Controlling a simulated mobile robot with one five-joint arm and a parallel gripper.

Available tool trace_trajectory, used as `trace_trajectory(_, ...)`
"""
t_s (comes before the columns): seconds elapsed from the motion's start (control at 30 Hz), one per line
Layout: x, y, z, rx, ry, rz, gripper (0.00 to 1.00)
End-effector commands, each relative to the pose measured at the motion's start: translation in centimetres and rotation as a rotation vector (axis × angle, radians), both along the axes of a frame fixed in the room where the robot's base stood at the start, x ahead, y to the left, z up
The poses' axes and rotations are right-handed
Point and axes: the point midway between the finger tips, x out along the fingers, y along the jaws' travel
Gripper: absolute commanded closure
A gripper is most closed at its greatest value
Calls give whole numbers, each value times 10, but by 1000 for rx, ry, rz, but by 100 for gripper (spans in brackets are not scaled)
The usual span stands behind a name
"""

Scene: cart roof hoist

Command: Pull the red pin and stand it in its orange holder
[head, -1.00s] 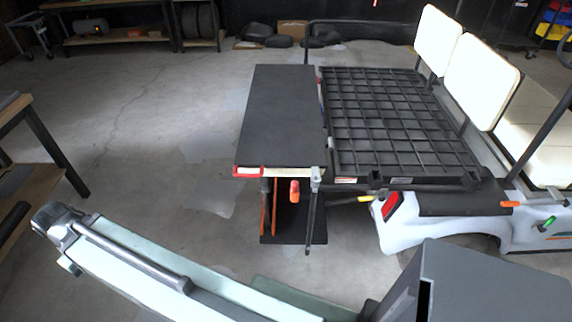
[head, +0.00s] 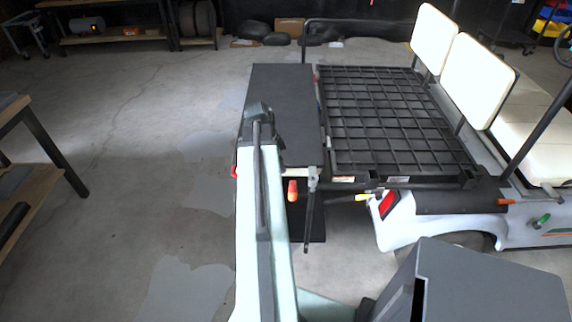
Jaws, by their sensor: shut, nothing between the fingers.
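A small upright red-and-orange piece (head: 292,190) shows at the front edge of the black-topped table (head: 284,82), just right of my arm. I cannot tell whether it is the red pin, its orange holder or both. An orange-red handle (head: 505,201) sticks out sideways at the cart's rear side, with a green handle (head: 541,221) to its right. My arm rises in front of the table and covers part of its top and front edge. I cannot make out any gripper fingers.
The cart's black grid bed (head: 395,120) lies right of the table, with white seats (head: 483,80) beyond. A dark post (head: 309,215) stands at the table's front right corner. A workbench (head: 20,115) is at the left. The floor between is clear.

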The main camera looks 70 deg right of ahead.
Motion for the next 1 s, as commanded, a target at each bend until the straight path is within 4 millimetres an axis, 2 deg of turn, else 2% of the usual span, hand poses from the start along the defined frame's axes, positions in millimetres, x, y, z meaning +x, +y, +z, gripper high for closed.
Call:
trace_trajectory(0.1,-15,-7,1,-12,0,-62,100)
trace_trajectory(0.3,-17,-8,-3,-14,0,-66,100)
trace_trajectory(0.47,-20,-10,-18,-13,-1,-65,100)
trace_trajectory(0.73,-29,-15,-54,-12,-1,-64,100)
trace_trajectory(1.0,-31,-16,-56,-12,-1,-64,100)
